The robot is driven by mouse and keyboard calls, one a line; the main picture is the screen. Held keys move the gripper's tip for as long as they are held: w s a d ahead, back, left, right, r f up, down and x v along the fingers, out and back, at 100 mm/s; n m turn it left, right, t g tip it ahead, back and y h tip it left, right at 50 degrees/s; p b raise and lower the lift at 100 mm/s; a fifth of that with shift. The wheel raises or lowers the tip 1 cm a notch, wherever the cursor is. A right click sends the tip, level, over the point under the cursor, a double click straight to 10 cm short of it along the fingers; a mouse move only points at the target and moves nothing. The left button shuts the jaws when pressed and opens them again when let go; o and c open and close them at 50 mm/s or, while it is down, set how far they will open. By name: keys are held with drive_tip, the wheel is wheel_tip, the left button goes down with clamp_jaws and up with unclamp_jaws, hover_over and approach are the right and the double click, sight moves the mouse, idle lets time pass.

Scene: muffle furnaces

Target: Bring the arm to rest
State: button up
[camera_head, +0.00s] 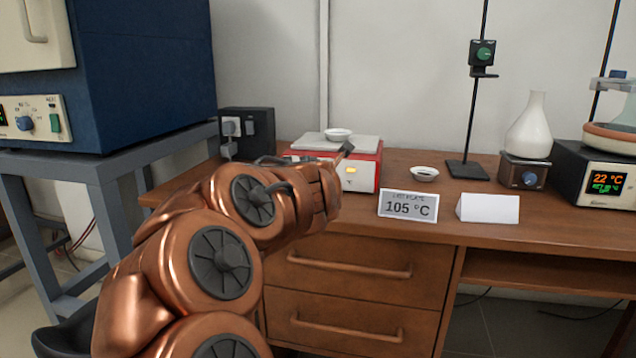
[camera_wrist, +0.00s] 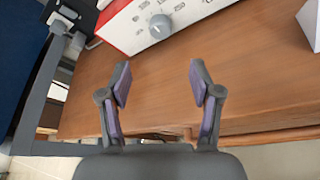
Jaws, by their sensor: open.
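A second dish (camera_head: 425,173) stands right of the balance, behind a "105 °C" card (camera_head: 408,206) and a blank white card (camera_head: 488,208). A stand (camera_head: 467,168), a flask (camera_head: 530,128) and a heater (camera_head: 606,180) are further right. A blue furnace (camera_head: 145,65) on a grey frame (camera_head: 115,160) stands left.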

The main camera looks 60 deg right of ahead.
idle(0.3)
drive_tip(key=s+a+r+m+g+p, duration=0.1)
drive_tip(key=a+r+m+p, duration=0.3)
drive_tip(key=r+m+p, duration=0.3)
drive_tip(key=s+a+r+m+g+p, duration=0.2)
drive_tip(key=a+r+m+p, duration=0.3)
drive_tip(key=r+p, duration=0.35)
drive_tip(key=s+a+m+g+y+p, duration=0.2)
drive_tip(key=s+a+y+p, duration=0.2)
drive_tip(key=a+p, duration=0.3)
drive_tip(key=s+a+m+g+y+p, duration=0.1)
drive_tip(key=s+a+y+p, duration=0.3)
drive_tip(key=a, duration=1.4)
drive_tip(key=s+a+m+g+y+p, duration=0.2)
drive_tip(key=s+a+g+y+p, duration=0.1)
drive_tip(key=s+a+p, duration=0.5)
drive_tip(key=a+y+p, duration=0.1)
drive_tip(key=a+p, duration=0.2)
drive_tip(key=a, duration=0.1)
drive_tip(key=shift+s+a+f+m+g, duration=0.2)
drive_tip(key=shift+a+f+m+g, duration=0.1)
drive_tip(key=shift+a, duration=0.1)
